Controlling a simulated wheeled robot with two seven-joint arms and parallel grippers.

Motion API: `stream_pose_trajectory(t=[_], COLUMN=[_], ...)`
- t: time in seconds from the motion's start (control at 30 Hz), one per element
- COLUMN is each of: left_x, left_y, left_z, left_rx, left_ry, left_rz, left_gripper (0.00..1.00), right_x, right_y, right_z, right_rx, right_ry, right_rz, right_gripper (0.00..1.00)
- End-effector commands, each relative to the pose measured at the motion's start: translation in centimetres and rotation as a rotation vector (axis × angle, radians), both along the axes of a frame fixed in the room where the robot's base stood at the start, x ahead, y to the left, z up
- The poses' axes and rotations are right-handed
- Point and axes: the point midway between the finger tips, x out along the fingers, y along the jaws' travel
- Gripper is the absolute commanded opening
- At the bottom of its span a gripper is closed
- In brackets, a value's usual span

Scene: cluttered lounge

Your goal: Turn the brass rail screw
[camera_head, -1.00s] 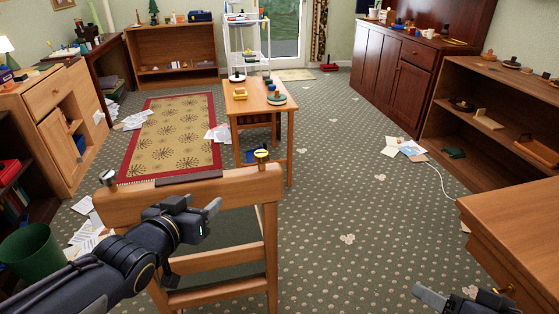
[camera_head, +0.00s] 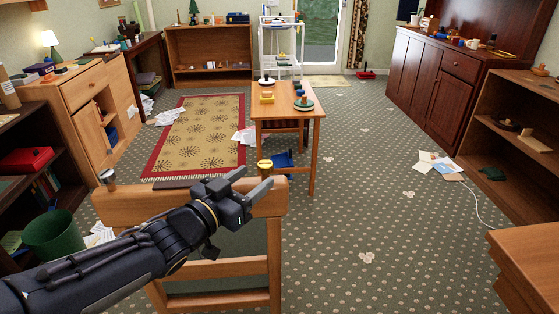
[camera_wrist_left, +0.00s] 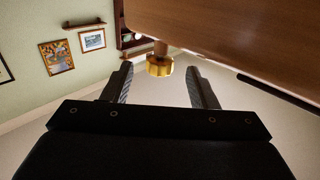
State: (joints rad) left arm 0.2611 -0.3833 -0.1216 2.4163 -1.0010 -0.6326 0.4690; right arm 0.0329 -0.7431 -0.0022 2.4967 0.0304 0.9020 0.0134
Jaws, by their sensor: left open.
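The brass rail screw (camera_head: 264,167) stands upright at the right end of the wooden rail (camera_head: 130,204) of a chair-like wooden frame in front of me. My left gripper (camera_head: 250,181) is open just left of and close to the screw, over the right part of the rail. In the left wrist view the brass screw (camera_wrist_left: 160,66) appears between the two open fingers (camera_wrist_left: 159,78), near their tips, apart from both. The wood it is fixed to fills the upper right of that view. My right gripper is not in view.
A dark-and-silver knob (camera_head: 107,176) sits at the rail's left end. A wooden table (camera_head: 288,109) stands beyond the rail. A green bin (camera_head: 54,234) is at lower left, and a wooden cabinet corner (camera_head: 530,262) at lower right.

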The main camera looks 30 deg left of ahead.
Motion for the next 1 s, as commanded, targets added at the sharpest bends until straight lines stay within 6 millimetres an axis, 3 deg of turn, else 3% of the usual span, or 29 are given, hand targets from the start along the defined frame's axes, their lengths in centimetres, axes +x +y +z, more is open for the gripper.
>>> stream_pose_trajectory(t=[0.4,0.57,0.83,1.0], left_x=[6.1,7.1,7.2,7.2], left_y=[-0.9,-1.1,-1.2,-1.2], left_z=[-0.3,-0.1,0.0,0.0], left_rx=[-0.002,-0.002,-0.001,-0.001], left_ry=[0.002,0.001,0.001,0.001], left_rz=[0.001,0.001,0.001,0.001], left_gripper=[0.53,0.53,0.53,0.31], right_x=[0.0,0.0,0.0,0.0], right_y=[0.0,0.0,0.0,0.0], right_z=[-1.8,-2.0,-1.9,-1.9], right_rx=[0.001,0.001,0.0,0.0], right_ry=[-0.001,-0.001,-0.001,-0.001], right_rz=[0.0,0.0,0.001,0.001], right_gripper=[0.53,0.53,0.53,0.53])
